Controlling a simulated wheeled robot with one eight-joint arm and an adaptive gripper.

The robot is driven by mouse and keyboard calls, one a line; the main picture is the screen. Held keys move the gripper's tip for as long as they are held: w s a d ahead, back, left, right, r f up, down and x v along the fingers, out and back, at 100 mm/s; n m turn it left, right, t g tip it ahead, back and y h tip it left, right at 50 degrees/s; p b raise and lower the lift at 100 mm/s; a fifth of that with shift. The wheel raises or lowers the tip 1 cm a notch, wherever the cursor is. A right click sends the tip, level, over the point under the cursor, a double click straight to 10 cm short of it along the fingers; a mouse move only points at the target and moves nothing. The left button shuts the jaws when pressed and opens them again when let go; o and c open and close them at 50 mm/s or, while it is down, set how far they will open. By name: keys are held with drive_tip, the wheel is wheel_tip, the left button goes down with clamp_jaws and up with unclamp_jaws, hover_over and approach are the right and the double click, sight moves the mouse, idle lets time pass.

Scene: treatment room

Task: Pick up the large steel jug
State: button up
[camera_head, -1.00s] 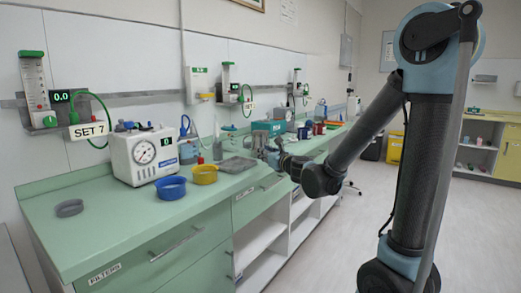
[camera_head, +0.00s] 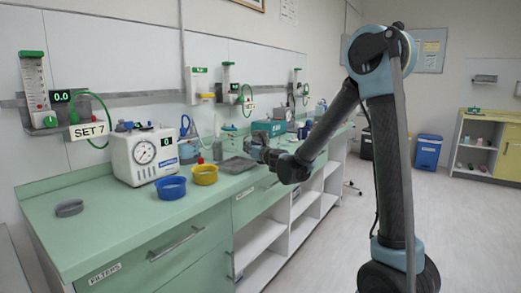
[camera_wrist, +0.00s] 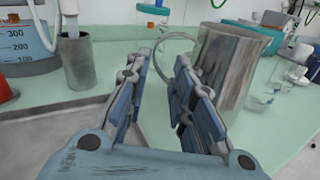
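The large steel jug (camera_wrist: 232,68) stands upright on the green counter, right of centre in the wrist view. Its loop handle (camera_wrist: 172,37) points left. My gripper (camera_wrist: 165,62) is open, its two blue-padded fingers on either side of an empty gap. The handle shows beyond and between the fingertips, and the right finger covers part of it and of the jug's lower side. I cannot tell whether any finger touches it. In the head view my gripper (camera_head: 264,153) is over the counter's front edge, and the jug is hard to make out there.
A graduated container (camera_wrist: 24,42) is at far left. Clear glassware (camera_wrist: 262,92) stands right of the jug. Blue (camera_head: 171,193) and yellow (camera_head: 205,181) bowls sit nearer on the counter.

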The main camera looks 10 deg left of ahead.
drive_tip(key=shift+r+x, duration=0.2)
drive_tip(key=shift+x, duration=1.2)
drive_tip(key=shift+r+x, duration=0.2)
drive_tip(key=shift+x, duration=1.2)
drive_tip(key=shift+s, duration=0.1)
clamp_jaws()
